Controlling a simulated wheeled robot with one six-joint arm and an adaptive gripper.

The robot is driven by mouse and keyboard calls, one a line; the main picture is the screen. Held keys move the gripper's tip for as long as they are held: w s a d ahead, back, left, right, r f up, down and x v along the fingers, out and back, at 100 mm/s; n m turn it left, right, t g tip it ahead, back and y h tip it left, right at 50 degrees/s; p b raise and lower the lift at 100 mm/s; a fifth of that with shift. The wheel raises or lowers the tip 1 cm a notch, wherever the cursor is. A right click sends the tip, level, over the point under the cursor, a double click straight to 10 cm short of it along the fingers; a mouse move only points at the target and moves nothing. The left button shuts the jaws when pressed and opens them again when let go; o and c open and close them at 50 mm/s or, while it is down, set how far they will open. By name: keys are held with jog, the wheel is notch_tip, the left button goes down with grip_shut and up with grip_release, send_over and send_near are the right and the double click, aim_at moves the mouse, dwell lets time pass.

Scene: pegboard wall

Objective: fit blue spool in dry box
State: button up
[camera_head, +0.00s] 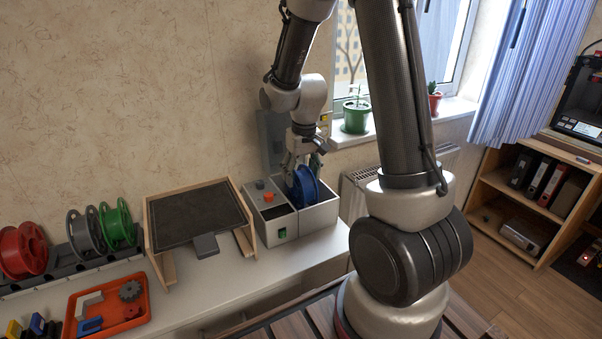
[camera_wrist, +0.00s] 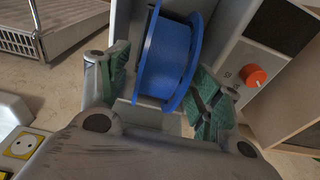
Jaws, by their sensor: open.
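The blue spool (camera_head: 305,187) stands upright in the open compartment of the grey dry box (camera_head: 318,217), its upper part showing above the rim. In the wrist view the spool (camera_wrist: 168,58) lies between the two green-padded fingers of my gripper (camera_wrist: 160,90). The fingers are open, with one on each side of the spool and a gap visible at the left finger. In the head view my gripper (camera_head: 300,165) is right above the dry box. The spool's lower part is hidden inside the box.
The dry box's control side has an orange knob (camera_head: 269,197), also visible in the wrist view (camera_wrist: 253,76). Left of it stands a wooden-sided stand with a dark top (camera_head: 197,213). Red (camera_head: 22,250), grey (camera_head: 86,231) and green (camera_head: 117,224) spools sit in a rack. An orange tray (camera_head: 118,312) holds small parts.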

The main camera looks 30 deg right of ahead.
aim_at(303, 179)
notch_tip(303, 179, up, 12)
jog(key=s, duration=0.1)
jog(key=shift+s, duration=0.2)
jog(key=shift+f, duration=0.1)
dwell(0.3)
jog(key=s+r+t, duration=0.1)
jog(key=s+r, duration=0.2)
jog(key=s, duration=0.4)
jog(key=s+r+t, duration=0.1)
jog(key=s+r, duration=0.1)
jog(key=s, duration=0.5)
jog(key=s+d+r+t, duration=0.1)
jog(key=s+r, duration=0.2)
jog(key=s, duration=0.4)
jog(key=shift+r, duration=0.3)
jog(key=shift+c, duration=0.2)
